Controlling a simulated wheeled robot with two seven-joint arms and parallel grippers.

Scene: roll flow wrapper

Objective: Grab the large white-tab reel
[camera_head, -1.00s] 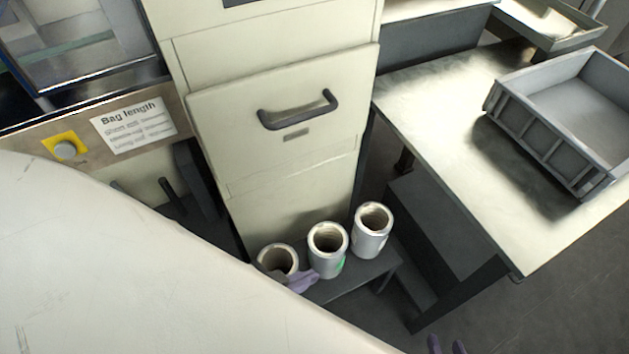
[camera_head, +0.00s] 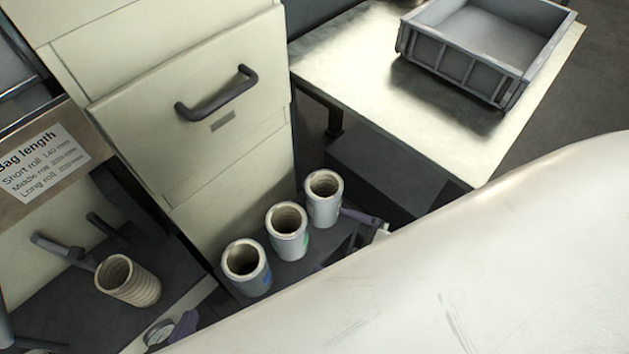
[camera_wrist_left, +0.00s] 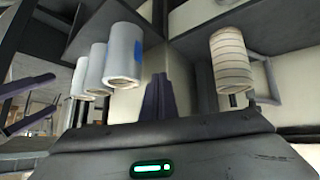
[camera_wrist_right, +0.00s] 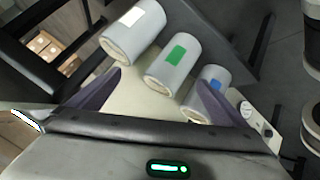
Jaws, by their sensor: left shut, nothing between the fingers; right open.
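Three pale reels stand in a row on a dark low shelf. The white-tab reel (camera_wrist_right: 124,41) is leftmost in the right wrist view; in the head view it is the right-hand, farthest one (camera_head: 322,206), its tab hidden. The green-tab reel (camera_head: 287,238) is in the middle, the blue-tab reel (camera_head: 250,275) nearest. My right gripper (camera_wrist_right: 158,92) is open and empty, facing the row; in the head view a purple finger shows just right of the white-tab reel. My left gripper (camera_wrist_left: 158,97) is shut and empty, between the blue-tab reel and a ribbed reel (camera_wrist_left: 231,62).
The ribbed reel also shows in the head view (camera_head: 128,282), at the lower left by the machine. A cream cabinet (camera_head: 190,70) stands behind the row. A metal table (camera_head: 400,110) with a grey bin (camera_head: 452,60) is at the back right. My arm hides the lower right.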

